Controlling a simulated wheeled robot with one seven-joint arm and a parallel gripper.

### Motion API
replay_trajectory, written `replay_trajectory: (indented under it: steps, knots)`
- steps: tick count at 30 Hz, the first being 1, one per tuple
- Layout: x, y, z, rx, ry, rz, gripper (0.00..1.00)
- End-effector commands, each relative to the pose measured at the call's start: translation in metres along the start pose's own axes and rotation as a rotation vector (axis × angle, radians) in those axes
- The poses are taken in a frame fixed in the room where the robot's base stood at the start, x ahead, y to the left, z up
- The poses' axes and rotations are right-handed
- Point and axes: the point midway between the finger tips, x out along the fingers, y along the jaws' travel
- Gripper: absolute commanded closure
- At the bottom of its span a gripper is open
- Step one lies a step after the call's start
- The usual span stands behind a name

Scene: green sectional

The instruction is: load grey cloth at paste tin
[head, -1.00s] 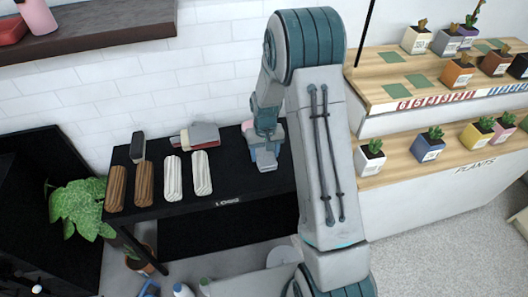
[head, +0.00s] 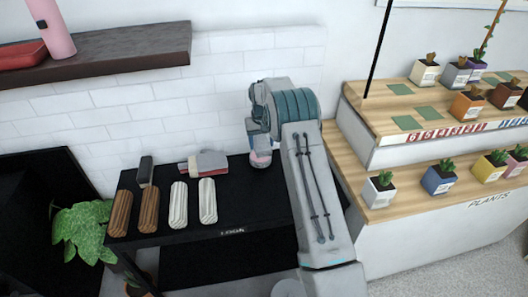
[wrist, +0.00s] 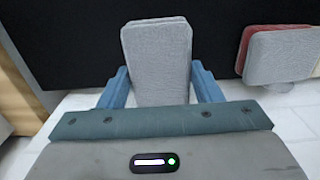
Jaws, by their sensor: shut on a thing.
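My gripper (wrist: 160,92) has its two blue fingers on either side of a grey cloth (wrist: 155,48), a flat rounded slab, and is shut on it. In the head view my gripper (head: 260,148) is over the back right of the black table (head: 238,202), near the tiled wall, and my arm partly hides it. A small pink and pale patch shows just below it; I cannot tell what it belongs to. I cannot make out the paste tin in either view.
A pile of grey and red cloths (head: 204,163) lies left of my gripper, also in the wrist view (wrist: 282,55). Brown and cream rolls (head: 178,206) and a dark block (head: 145,171) lie further left. A plant stand (head: 385,200) borders the right. A shelf (head: 115,55) overhangs the left.

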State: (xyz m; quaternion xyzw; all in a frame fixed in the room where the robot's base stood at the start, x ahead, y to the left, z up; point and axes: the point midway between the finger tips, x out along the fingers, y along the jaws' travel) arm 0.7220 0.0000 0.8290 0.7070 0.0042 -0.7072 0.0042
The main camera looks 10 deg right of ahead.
Motion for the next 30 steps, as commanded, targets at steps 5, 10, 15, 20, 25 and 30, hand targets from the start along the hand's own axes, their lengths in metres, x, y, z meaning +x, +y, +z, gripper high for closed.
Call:
replay_trajectory:
  steps: [5, 10, 15, 20, 25, 30]
  knots:
    - [-0.002, 0.0, -0.018, -0.003, 0.001, 0.0, 0.6]
    - [-0.003, 0.0, -0.025, -0.004, 0.001, 0.0, 0.6]
    - [-0.001, 0.0, -0.027, -0.004, 0.0, 0.0, 0.6]
    - [0.009, 0.0, -0.026, -0.004, 0.0, 0.0, 0.6]
    - [0.026, 0.0, -0.026, -0.004, -0.001, 0.0, 0.6]
    - [0.044, 0.0, -0.026, -0.004, 0.0, 0.0, 0.6]
